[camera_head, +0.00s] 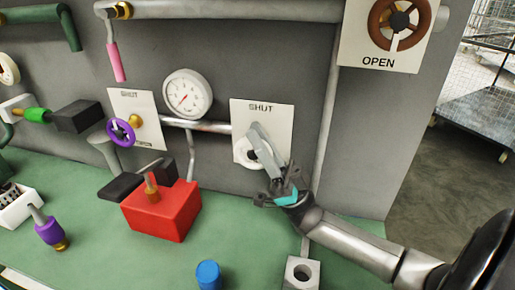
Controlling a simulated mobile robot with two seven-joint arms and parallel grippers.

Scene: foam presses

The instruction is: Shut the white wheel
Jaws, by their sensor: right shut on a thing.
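The white wheel (242,153) is mounted in front of a white plate (276,117) on the grey wall, right of the middle. The plate reads SHUT at its top; its lower part is hidden by my gripper. My right gripper (257,143) comes up from the lower right and is shut on the white wheel. Its fingers cover the right part of the wheel, so the wheel's exact turn cannot be told. My left gripper is not in view.
A purple wheel (121,132) and a round gauge (187,94) are left of the white wheel. A brown wheel (400,22) is at upper right by an OPEN label. A red box (163,212), blue cylinder (208,274) and grey block (300,274) stand on the green bench.

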